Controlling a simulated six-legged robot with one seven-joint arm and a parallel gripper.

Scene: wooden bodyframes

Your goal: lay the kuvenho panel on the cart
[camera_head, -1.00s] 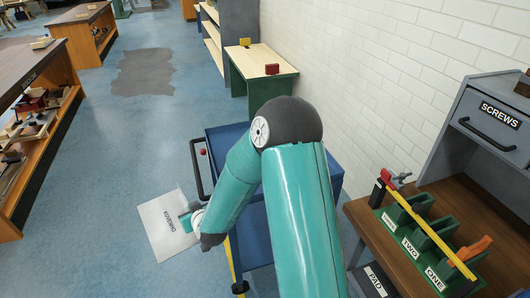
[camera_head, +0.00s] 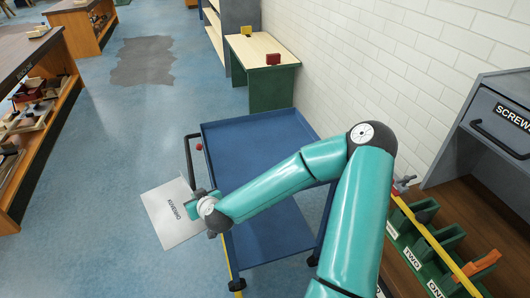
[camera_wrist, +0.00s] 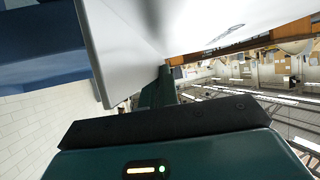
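The kuvenho panel (camera_head: 172,214) is a thin white sheet with dark lettering, held out to the left of the cart. My gripper (camera_head: 192,200) is shut on the panel's right edge. In the wrist view the panel (camera_wrist: 215,25) fills the upper middle, running up from the gripper (camera_wrist: 160,90). The cart (camera_head: 235,140) has a blue top tray with a raised rim, a dark handle and a red knob at its left. The tray's visible surface is empty. My arm crosses over the tray and hides part of it.
At right is a workbench with a green tool holder (camera_head: 420,255) and a grey screws drawer (camera_head: 500,120). A wooden bench (camera_head: 40,120) stands at left. Floor left of the cart is clear.

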